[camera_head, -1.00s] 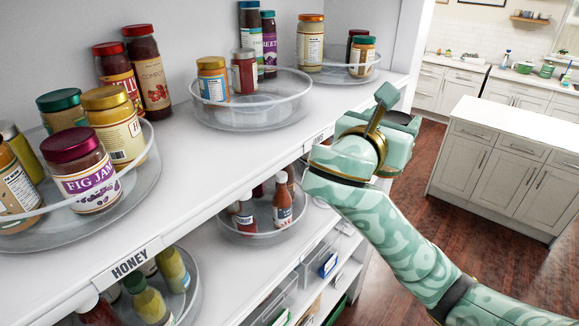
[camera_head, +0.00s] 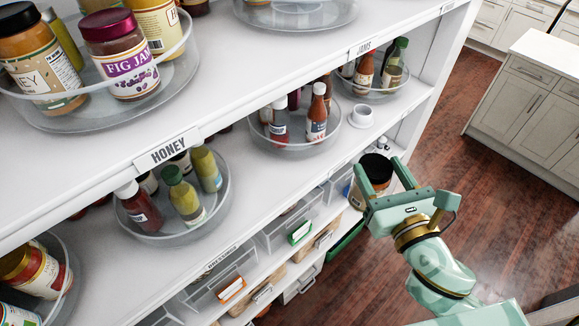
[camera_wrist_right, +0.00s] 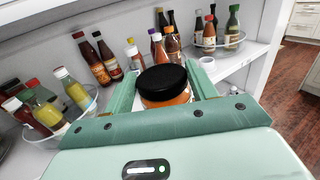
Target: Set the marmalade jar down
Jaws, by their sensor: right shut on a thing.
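The marmalade jar (camera_head: 376,168), with a black lid and orange contents, is between the fingers of my right gripper (camera_head: 381,178). In the right wrist view the jar (camera_wrist_right: 164,86) stands roughly upright between the two green fingers (camera_wrist_right: 165,93), which are shut on it. In the head view it is in front of the right part of the middle shelf (camera_head: 318,172), at about that shelf's height. My gripper hides its lower part, so I cannot tell if it touches the shelf. My left gripper is not in view.
Turntables with sauce bottles (camera_head: 293,147) (camera_head: 372,94) stand farther back on this shelf, with a white cup (camera_head: 361,115) between them. Another turntable (camera_head: 220,205) is to the left. The upper shelf's edge (camera_head: 260,93) runs above. Clear bins (camera_head: 284,229) sit below.

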